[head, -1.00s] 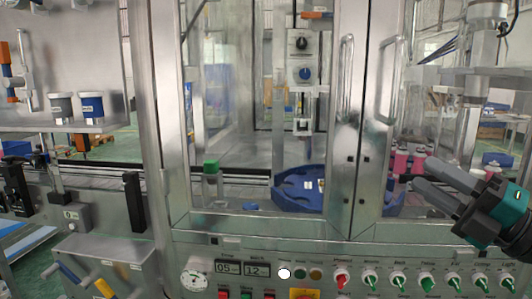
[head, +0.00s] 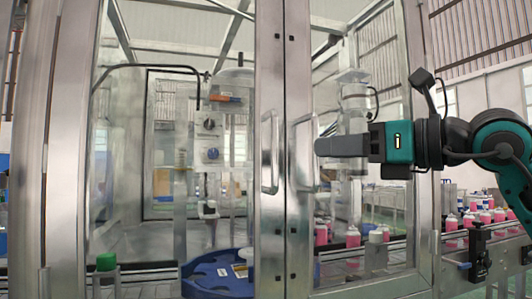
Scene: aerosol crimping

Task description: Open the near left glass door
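The left glass door (head: 268,225) has a metal frame and a vertical bar handle (head: 270,152) near its right edge. It looks closed, its frame meeting that of the right glass door (head: 298,240), which has its own bar handle (head: 293,160). My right gripper (head: 318,147) comes in level from the right, in front of the right door's glass. Its dark fingertips point left, just right of the right door's handle and apart from the left door's handle. The fingers overlap edge-on, so their gap is hidden. My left gripper is out of view.
Behind the glass are a blue round plate (head: 215,275), a green-capped bottle (head: 106,263) and a column with dials (head: 211,140). Pink cans (head: 470,222) stand at the right on a conveyor. A thick metal post (head: 70,150) borders the left door.

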